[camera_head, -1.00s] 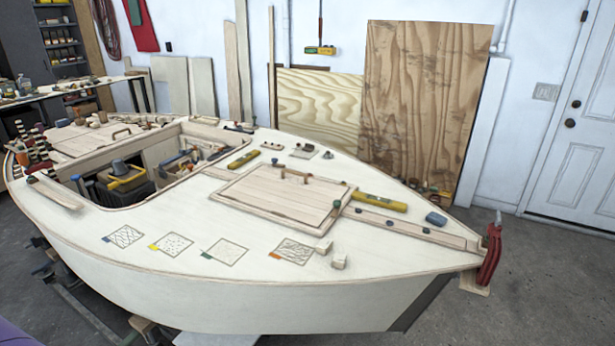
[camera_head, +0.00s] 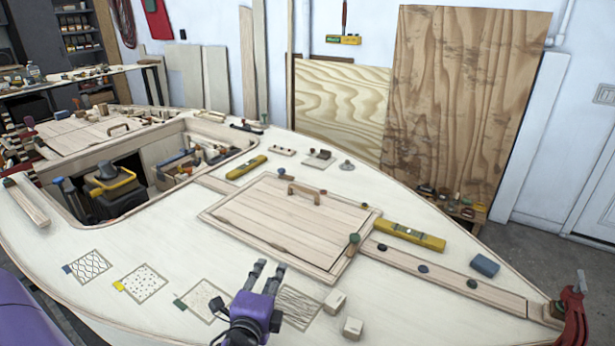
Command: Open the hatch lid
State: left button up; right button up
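The hatch lid (camera_head: 275,221) is a pale planked wooden panel in a frame on the deck, lying closed. A wooden bar handle (camera_head: 304,192) stands near its far edge. A green-topped knob (camera_head: 354,240) sits at the frame's right side. My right gripper is not in view.
An open cockpit (camera_head: 140,170) with a toolbox lies to the left. A yellow level (camera_head: 409,236), wooden blocks (camera_head: 335,301) and a blue block (camera_head: 485,264) rest on the deck. Another closed lid (camera_head: 85,137) with a handle is at far left. A red clamp (camera_head: 573,310) grips the bow.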

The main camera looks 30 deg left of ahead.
aim_at(315, 229)
jog(key=i+j, duration=0.2)
jog(key=i, duration=0.15)
jog(key=i+j, duration=0.15)
jog(key=i, duration=0.25)
jog(key=i+j, duration=0.2)
jog(key=i, duration=0.15)
